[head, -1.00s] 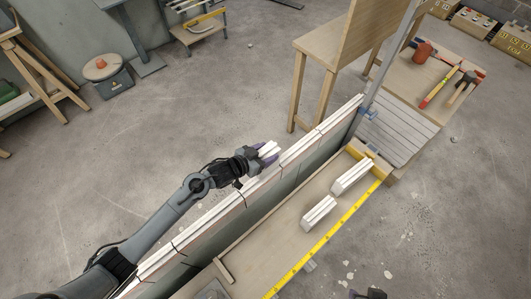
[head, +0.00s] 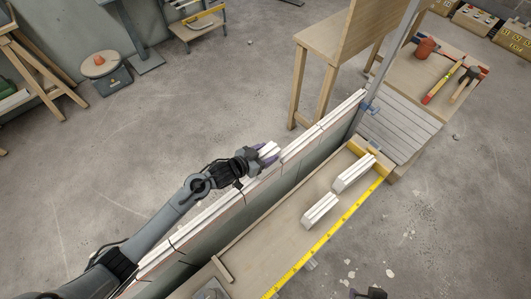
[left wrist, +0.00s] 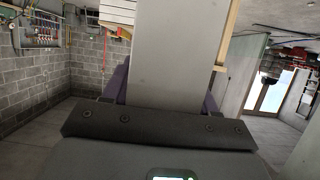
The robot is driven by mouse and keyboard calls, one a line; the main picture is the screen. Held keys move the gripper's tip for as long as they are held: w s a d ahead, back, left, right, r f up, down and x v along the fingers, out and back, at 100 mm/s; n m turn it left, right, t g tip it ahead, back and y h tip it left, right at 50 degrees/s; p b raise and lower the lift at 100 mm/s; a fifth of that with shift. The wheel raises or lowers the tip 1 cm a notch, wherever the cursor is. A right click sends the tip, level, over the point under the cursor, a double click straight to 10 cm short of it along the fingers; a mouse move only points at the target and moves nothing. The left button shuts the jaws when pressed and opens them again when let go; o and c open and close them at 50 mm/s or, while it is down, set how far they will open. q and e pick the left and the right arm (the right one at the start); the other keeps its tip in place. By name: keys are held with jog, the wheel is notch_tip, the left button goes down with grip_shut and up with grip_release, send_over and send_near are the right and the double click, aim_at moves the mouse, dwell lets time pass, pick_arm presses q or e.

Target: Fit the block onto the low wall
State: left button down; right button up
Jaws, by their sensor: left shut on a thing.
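The low wall (head: 318,130) runs diagonally through the head view, with a pale layered top. My left gripper (head: 266,151) is shut on a white block (head: 270,147), at the wall's top line near its middle. The block is beside the end of the wall's upper right stretch; I cannot tell whether they touch. In the left wrist view the block (left wrist: 178,55) is a broad grey face between the purple fingers. My right gripper (head: 370,294) shows only as a dark bit at the bottom edge, its jaws unclear.
Two more white blocks (head: 320,210) (head: 353,173) lie on the wooden board (head: 262,257) right of the wall. A yellow measuring tape (head: 325,240) runs along its edge. A wooden stand (head: 310,75) and a grey post (head: 388,62) rise near the wall's far end.

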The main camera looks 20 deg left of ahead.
pick_arm(q)
jog(key=shift+f, duration=0.4)
dwell(0.9)
